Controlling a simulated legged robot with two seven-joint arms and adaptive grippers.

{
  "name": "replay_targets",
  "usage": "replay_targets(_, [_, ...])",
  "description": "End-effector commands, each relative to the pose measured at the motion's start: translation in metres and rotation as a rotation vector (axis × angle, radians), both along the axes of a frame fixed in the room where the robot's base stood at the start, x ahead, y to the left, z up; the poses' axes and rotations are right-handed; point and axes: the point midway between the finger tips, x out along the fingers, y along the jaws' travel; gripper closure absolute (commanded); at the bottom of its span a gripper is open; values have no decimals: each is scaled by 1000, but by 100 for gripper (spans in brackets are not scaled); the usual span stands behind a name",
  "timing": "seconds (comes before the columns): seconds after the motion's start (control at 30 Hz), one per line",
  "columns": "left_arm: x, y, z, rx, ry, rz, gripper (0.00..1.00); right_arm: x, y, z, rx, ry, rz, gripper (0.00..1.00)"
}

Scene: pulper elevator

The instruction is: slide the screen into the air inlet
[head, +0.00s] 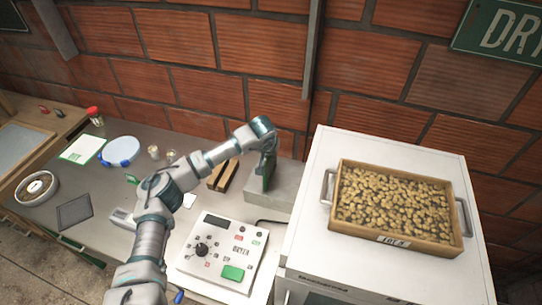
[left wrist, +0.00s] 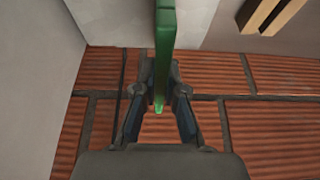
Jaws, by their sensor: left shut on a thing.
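My left gripper (head: 267,150) reaches over the bench and points down beside the white dryer cabinet. In the left wrist view its fingers (left wrist: 159,92) are shut on a thin green-edged panel, the screen (left wrist: 165,35), seen nearly edge on. In the head view the screen (head: 266,176) hangs upright below the gripper, at the grey block (head: 285,187) that looks like the air inlet. The gripper and screen hide part of this block, and I cannot tell whether the screen sits in a slot. My right gripper is not in view.
The white cabinet (head: 310,220) stands close right of the block, with a tray of beans (head: 448,248) on top. Wooden blocks (head: 223,177) lie left of it. A dryer control box (head: 222,252) sits in front. The brick wall (head: 255,45) is close behind.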

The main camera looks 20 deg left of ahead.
Motion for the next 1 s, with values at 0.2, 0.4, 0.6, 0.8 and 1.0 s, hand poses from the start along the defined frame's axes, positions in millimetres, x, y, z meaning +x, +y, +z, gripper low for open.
replay_targets(0.2, [0, 0, -1, -1, 0, 0, 100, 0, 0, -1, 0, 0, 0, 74])
replay_targets(0.4, [0, 0, -6, -1, 0, 0, 100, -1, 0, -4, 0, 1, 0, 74])
replay_targets(0.6, [0, 0, -11, -1, 0, 0, 100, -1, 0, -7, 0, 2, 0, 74])
replay_targets(0.8, [0, 0, -16, -1, 0, 0, 100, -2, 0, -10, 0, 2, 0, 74])
replay_targets(1.0, [0, 0, -21, -1, 0, 0, 100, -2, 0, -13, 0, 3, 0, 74])
